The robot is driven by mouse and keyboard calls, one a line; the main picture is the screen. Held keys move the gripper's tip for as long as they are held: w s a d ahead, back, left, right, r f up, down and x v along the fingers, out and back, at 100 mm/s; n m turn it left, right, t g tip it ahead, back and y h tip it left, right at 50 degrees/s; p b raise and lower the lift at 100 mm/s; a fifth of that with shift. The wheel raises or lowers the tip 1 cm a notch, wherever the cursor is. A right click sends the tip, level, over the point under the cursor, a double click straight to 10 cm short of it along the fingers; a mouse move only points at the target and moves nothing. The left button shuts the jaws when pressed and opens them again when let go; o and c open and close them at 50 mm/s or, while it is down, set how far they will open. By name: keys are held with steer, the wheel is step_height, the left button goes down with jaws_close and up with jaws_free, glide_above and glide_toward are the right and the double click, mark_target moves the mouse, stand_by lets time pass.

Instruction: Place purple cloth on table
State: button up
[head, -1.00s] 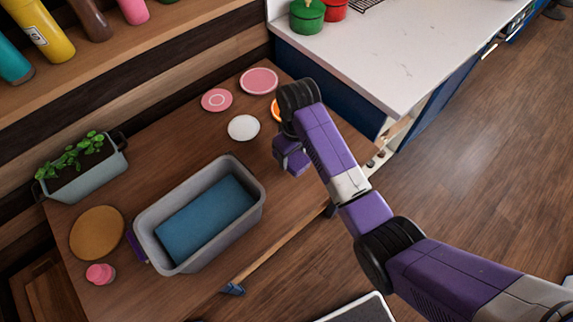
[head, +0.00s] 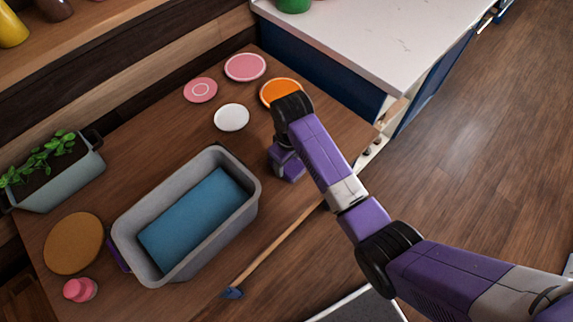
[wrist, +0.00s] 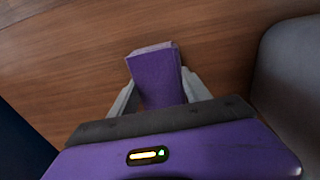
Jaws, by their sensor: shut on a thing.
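My gripper (head: 287,165) reaches down over the right part of the brown wooden table (head: 165,135), right of the grey bin. In the wrist view my gripper (wrist: 157,95) is shut on the purple cloth (wrist: 156,73), a folded block between its two grey fingers. The cloth's far end shows against brown wood. I cannot tell whether it touches the wood. In the head view the cloth cannot be made out apart from my purple gripper.
A grey bin (head: 252,200) with a blue block (head: 195,219) inside stands left of my gripper. White (head: 231,117), pink (head: 245,67) and orange (head: 280,92) discs lie behind. A planter (head: 62,180) and brown disc (head: 74,243) are left. A long-handled brush (head: 275,251) lies in front.

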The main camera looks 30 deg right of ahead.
mark_target(289, 164)
steer(key=o, duration=1.6)
steer(key=shift+s+d+r+p, duration=0.15)
steer(key=shift+r+p, duration=0.2)
steer(key=shift+r, duration=2.65)
steer(key=shift+s+a+r+p, duration=0.1)
steer(key=shift+r+p, duration=0.2)
steer(key=shift+r, duration=2.7)
steer(key=shift+w, duration=0.1)
